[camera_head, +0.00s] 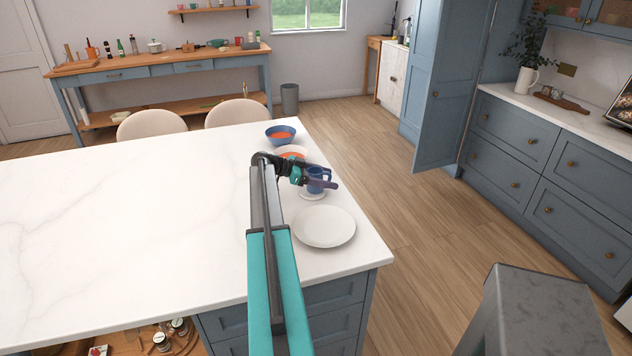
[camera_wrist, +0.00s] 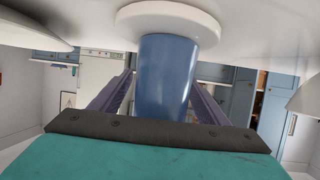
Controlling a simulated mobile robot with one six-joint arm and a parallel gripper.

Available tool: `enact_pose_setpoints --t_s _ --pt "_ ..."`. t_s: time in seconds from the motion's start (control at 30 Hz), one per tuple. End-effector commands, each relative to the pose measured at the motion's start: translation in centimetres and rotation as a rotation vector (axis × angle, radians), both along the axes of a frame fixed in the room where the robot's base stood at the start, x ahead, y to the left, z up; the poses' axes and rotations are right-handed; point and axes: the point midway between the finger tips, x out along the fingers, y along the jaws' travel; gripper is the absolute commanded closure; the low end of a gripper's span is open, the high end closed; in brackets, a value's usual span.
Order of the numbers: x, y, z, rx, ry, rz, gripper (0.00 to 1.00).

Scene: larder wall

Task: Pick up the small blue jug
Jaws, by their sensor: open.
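The small blue jug (camera_head: 317,174) stands on a small white saucer (camera_head: 311,196) near the right edge of the white island. In the wrist view, which is upside down, the blue jug (camera_wrist: 167,80) fills the middle, with the saucer (camera_wrist: 168,22) above it. My gripper (camera_head: 322,182) is level with the jug. Its two purple fingers show on either side of the jug in the wrist view, apart and open. Whether either finger touches the jug, I cannot tell. The fingers hide part of the jug in the head view.
A white plate (camera_head: 324,226) lies just in front of the saucer. Behind the jug are an orange-filled dish (camera_head: 292,154) and a blue bowl (camera_head: 281,140). The island's left part (camera_head: 120,210) is clear. Two pale chairs stand at its far side.

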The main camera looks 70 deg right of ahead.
Motion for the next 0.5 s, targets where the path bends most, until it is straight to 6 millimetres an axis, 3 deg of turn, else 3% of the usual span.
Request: enact_pose_setpoints --t_s 0.4,0.5 --pt "0.1 0.06 0.01 0.0 0.0 0.001 0.31" --pt "0.12 0.05 0.01 0.0 0.0 0.001 0.48"
